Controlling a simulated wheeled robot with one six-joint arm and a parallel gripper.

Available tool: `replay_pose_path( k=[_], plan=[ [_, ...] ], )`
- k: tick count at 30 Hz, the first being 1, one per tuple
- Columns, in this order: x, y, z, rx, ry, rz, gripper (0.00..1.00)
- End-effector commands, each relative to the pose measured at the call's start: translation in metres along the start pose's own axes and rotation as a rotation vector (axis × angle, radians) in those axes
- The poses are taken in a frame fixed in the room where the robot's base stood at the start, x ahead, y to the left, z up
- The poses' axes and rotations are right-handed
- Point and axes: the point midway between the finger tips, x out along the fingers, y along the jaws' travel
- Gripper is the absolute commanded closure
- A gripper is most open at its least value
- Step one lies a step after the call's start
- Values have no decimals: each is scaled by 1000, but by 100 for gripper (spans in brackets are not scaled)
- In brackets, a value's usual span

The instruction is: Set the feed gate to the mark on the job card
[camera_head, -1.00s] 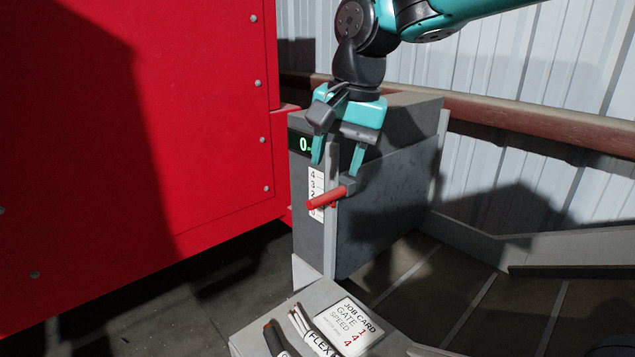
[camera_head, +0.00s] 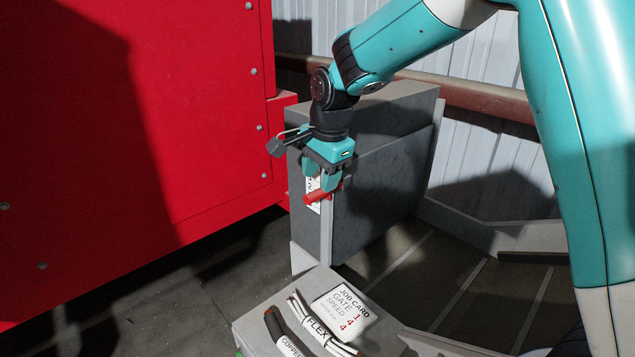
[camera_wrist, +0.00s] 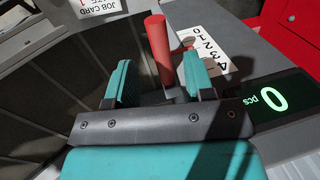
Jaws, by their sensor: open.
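The feed gate's red handle (camera_head: 322,196) sticks out from the front of a grey housing (camera_head: 378,170). My gripper (camera_head: 322,184) is at the handle from above. In the wrist view the handle (camera_wrist: 159,50) shows between the two open fingers of my gripper (camera_wrist: 158,80), with a gap on the left; contact on the right is unclear. The white scale (camera_wrist: 208,45) beside it carries the marks 0 to 4. Which mark the handle stands at is hard to tell. The job card (camera_head: 344,310) shows GATE 1 and SPEED 4 in red figures.
A green display (camera_wrist: 268,98) reads 0 pcs. A large red machine (camera_head: 130,130) stands at the left. Cable samples labelled FLEX (camera_head: 318,325) and COPPER (camera_head: 283,333) lie by the job card. Dark slatted flooring (camera_head: 430,275) is at the right.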

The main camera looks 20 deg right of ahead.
Motion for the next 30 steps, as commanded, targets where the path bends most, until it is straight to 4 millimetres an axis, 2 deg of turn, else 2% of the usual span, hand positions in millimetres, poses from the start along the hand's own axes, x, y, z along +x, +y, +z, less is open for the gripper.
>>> replay_pose_path(
  k=[3, 7, 18, 19, 25, 30],
  plan=[
    [18, 0, 0, -1, -1, 5, 52],
    [32, 0, 0, -1, 0, 2, 52],
    [40, 0, 0, -1, 0, -1, 52],
    [40, 0, 0, -1, 0, -1, 54],
    [40, 0, 0, 0, 0, -1, 100],
    [42, 1, 0, 0, 0, 0, 100]
  ],
)
